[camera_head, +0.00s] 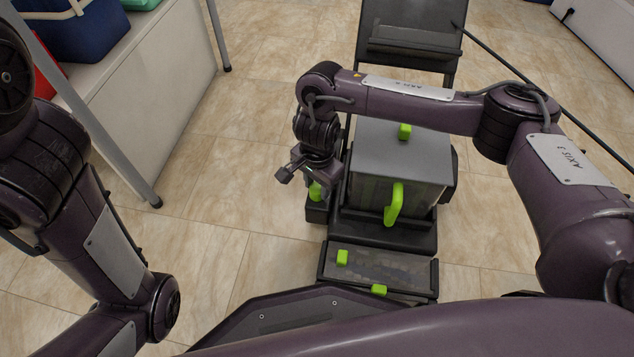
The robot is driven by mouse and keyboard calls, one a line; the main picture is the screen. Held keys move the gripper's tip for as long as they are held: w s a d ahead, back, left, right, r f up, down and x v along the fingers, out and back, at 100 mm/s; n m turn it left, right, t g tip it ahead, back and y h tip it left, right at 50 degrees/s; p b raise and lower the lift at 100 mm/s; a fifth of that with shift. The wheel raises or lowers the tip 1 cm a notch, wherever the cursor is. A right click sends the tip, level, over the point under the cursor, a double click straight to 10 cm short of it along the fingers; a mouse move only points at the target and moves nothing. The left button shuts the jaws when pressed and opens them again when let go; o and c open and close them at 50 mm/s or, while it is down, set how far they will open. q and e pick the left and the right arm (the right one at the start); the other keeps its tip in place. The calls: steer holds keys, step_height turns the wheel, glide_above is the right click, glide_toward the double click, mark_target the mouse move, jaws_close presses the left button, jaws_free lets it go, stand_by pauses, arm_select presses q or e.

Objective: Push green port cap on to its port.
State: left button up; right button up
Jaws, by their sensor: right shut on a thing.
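The green port cap (316,191) is a small bright green piece at the left side of the grey-topped machine. My right gripper (314,177) points down over it and is shut on it. The cap is just above or at a small black housing (318,213) on the machine's left side. The port itself is hidden, and I cannot tell whether the cap touches it. My left arm comes in from the left, but its gripper is out of view.
The grey-topped machine (401,150) has a green handle (394,204) in front. A black tray (378,270) with green tabs lies nearer me. A white table (150,80) with a blue bin (80,32) stands left. Floor between is clear.

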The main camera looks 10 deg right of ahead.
mark_target(317, 188)
steer(key=shift+f, duration=0.15)
stand_by(0.4)
steer(key=o, duration=1)
steer(key=shift+o, duration=0.2)
step_height(317, 188, up, 8)
steer(key=p, duration=0.5)
steer(key=shift+f, duration=0.1)
